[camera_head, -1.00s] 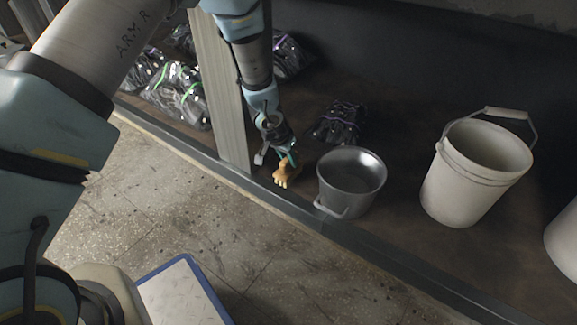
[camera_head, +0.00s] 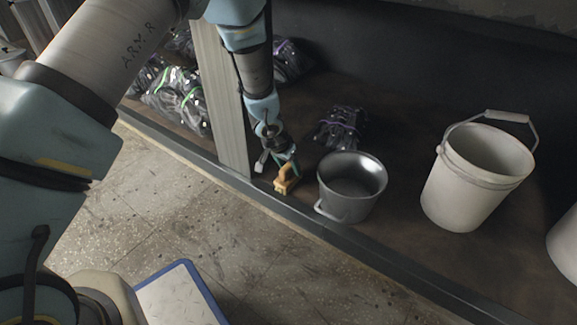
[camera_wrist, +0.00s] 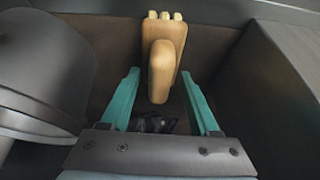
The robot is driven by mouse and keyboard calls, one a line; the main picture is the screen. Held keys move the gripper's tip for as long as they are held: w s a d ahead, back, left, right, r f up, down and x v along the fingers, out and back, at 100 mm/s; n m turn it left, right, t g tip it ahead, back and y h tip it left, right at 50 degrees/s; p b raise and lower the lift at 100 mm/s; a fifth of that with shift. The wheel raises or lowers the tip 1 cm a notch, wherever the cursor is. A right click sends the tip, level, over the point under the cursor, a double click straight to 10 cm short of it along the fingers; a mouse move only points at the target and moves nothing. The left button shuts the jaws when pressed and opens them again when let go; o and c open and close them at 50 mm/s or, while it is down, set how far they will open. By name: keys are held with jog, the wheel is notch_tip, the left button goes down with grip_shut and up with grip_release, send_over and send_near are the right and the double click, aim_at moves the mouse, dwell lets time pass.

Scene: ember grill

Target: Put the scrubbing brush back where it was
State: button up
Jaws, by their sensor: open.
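The scrubbing brush (camera_head: 286,179) has a tan wooden body and handle with pale bristles. In the head view it rests on the dark shelf near its front edge, between the grey post and the metal bucket. In the wrist view the brush (camera_wrist: 163,58) lies ahead, with its handle pointing back toward the fingers. My gripper (camera_head: 287,170) is right at the brush. In the wrist view the two teal fingers of my gripper (camera_wrist: 160,98) are spread, one on each side of the handle, with gaps beside it.
A metal bucket (camera_head: 345,203) stands just right of the brush, and a grey post (camera_head: 222,100) just left. A white bucket (camera_head: 462,190) stands farther right. Bagged dark bundles (camera_head: 343,125) lie behind. A raised dark edge (camera_head: 375,245) runs along the shelf front.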

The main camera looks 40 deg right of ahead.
jog(key=p+v, duration=0.5)
jog(key=v, duration=0.7)
jog(key=shift+a, duration=0.1)
jog(key=w+a+r+n+t+y, duration=0.15)
jog(key=w+a+r, duration=0.25)
jog(key=a, duration=0.4)
jog(key=w+a+r+n+y, duration=0.1)
jog(key=w+a+r+n, duration=0.3)
jog(key=a, duration=0.5)
jog(key=w+a+r+n+t+y, duration=0.1)
jog(key=w+a+r+n, duration=0.1)
jog(key=w+a+r, duration=0.45)
jog(key=s+a+r+n+g, duration=0.1)
jog(key=s+a+n, duration=0.2)
jog(key=a, duration=0.7)
jog(key=s+a+r+n+g, duration=0.1)
jog(key=s+a+r+n, duration=0.1)
jog(key=s+a, duration=0.4)
jog(key=a+n, duration=0.1)
jog(key=a, duration=0.4)
jog(key=shift+s, duration=0.2)
jog(key=shift+r+y, duration=0.2)
jog(key=shift+y, duration=0.05)
notch_tip(320, 180, up, 43)
jog(key=p, duration=4.3)
